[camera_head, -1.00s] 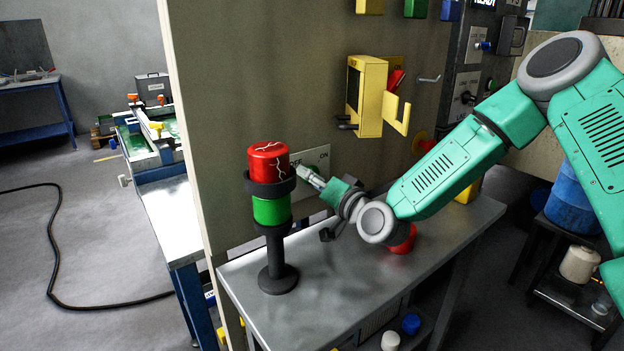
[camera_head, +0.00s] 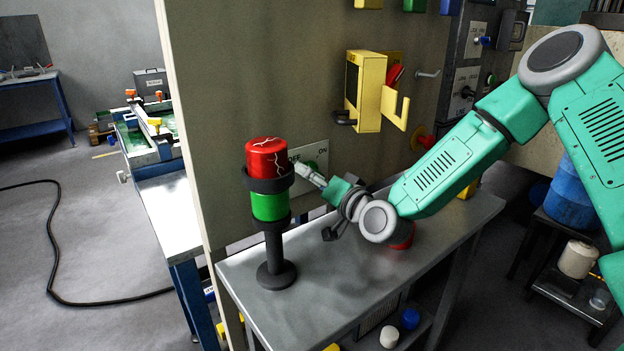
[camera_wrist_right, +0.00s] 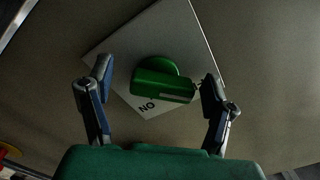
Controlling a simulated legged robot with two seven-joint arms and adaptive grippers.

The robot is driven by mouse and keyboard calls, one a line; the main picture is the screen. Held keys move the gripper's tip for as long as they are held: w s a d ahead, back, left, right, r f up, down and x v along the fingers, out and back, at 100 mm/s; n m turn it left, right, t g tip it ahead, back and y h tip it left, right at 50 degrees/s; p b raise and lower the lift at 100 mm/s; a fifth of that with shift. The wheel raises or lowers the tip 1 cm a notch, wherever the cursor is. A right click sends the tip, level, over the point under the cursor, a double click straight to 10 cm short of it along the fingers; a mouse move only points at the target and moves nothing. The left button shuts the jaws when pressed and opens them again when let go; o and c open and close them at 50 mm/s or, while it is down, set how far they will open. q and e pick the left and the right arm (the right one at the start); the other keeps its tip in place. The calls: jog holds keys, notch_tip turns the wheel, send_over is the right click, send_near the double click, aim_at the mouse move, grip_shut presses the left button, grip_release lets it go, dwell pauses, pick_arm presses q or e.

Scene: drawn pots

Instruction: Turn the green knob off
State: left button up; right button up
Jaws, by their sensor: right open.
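The green knob (camera_wrist_right: 165,82) is on a pale square plate (camera_wrist_right: 150,40) fixed to the upright panel. My right gripper (camera_wrist_right: 155,88) is open, with one finger on each side of the knob's bar. The right finger looks very close to the bar's end; I cannot tell if it touches. In the head view my right gripper (camera_head: 308,173) is at the plate, partly behind the red-and-green post. My left gripper is not in view.
A post with a cracked red top (camera_head: 267,158) and green band (camera_head: 270,206) stands on the metal table (camera_head: 330,285), close left of my right gripper. A yellow box with a hook (camera_head: 366,90) sticks out of the panel above my forearm.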

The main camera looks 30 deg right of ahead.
jog(key=s+d, duration=0.1)
jog(key=s, duration=1)
jog(key=shift+s+f, duration=0.15)
